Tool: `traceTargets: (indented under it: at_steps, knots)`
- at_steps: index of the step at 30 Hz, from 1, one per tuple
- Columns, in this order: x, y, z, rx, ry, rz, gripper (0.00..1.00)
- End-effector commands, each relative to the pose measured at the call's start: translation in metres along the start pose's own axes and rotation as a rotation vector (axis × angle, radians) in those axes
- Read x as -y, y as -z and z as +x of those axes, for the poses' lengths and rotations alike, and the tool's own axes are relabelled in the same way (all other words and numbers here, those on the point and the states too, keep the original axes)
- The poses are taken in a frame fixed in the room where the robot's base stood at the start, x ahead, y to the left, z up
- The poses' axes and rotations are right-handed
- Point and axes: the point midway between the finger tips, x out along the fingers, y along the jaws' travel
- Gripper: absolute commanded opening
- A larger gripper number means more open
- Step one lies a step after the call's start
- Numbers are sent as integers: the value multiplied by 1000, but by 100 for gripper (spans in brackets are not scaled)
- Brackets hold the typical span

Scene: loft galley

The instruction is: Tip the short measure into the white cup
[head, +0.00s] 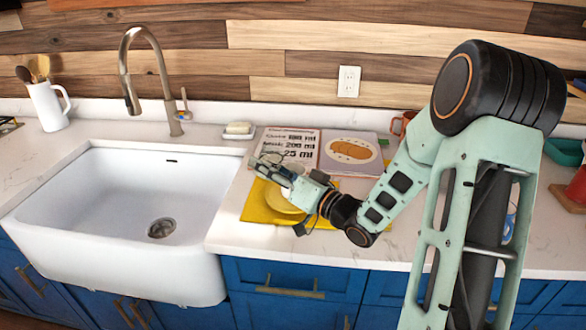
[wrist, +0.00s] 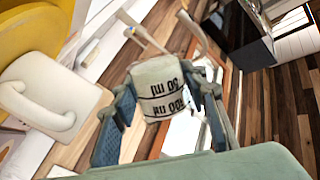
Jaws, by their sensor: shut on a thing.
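My gripper (head: 273,172) is over the counter right of the sink. In the wrist view my gripper (wrist: 165,95) is shut on a small pale measure (wrist: 158,78). Its printed 50 ml and 100 ml marks read upside down in that view. Its inside is hidden, so I cannot tell what it holds. A whitish cup with a looped handle (wrist: 72,85) shows left of the measure in the wrist view, apart from it. In the head view I cannot make this cup out clearly around my gripper.
A yellow plate (head: 284,198) sits on a yellow mat (head: 255,208). Behind them lies an open recipe book (head: 350,152). The white sink (head: 110,195) and tap (head: 175,90) are left. A white jug of wooden utensils (head: 46,108) stands far left. A soap dish (head: 238,131) is behind.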

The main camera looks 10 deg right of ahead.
Motion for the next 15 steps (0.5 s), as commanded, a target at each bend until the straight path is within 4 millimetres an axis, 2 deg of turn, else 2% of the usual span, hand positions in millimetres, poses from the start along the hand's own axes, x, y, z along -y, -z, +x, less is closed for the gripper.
traceTargets:
  at_steps: [15]
  knots:
    - [-2, 7, -1, -13, 4, 68, 12]
